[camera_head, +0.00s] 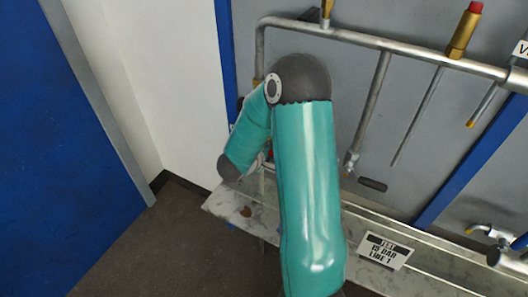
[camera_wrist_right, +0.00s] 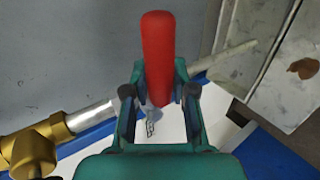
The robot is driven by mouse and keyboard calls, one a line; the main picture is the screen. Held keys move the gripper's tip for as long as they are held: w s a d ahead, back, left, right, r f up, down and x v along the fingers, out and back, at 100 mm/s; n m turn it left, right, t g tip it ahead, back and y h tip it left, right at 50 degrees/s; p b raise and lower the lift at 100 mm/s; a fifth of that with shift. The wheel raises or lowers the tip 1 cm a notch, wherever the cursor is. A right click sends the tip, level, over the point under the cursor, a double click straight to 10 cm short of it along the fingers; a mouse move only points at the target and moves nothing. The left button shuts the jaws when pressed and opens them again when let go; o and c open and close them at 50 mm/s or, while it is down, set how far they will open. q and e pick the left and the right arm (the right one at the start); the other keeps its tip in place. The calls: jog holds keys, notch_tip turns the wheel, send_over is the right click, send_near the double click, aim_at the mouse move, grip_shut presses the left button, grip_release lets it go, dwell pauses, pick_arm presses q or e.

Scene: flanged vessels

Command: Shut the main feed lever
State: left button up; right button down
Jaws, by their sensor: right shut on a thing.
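The red lever handle (camera_wrist_right: 158,50) fills the upper middle of the right wrist view and points up the picture. My right gripper (camera_wrist_right: 160,88) has one finger on each side of the handle's lower part and is shut on it. Where the handle joins its valve is hidden behind the gripper. In the head view my teal right arm covers most of the gripper and the lever. My left gripper is in neither view.
A brass fitting (camera_wrist_right: 30,150) on a metal pipe sits at lower left in the wrist view. In the head view a horizontal pipe (camera_head: 400,45) runs along the grey panel above a metal ledge (camera_head: 425,278). Floor is clear at lower left.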

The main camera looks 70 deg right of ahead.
jog(key=shift+w+d, duration=0.1)
jog(key=c, duration=1.2)
grip_release()
jog(key=shift+c, duration=0.2)
jog(key=o, duration=0.3)
jog(key=shift+d+f, duration=0.15)
jog(key=shift+w+a+r, duration=0.15)
jog(key=shift+a+r, duration=0.25)
jog(key=shift+a, duration=0.15)
jog(key=v, duration=1.1)
jog(key=shift+f, duration=0.15)
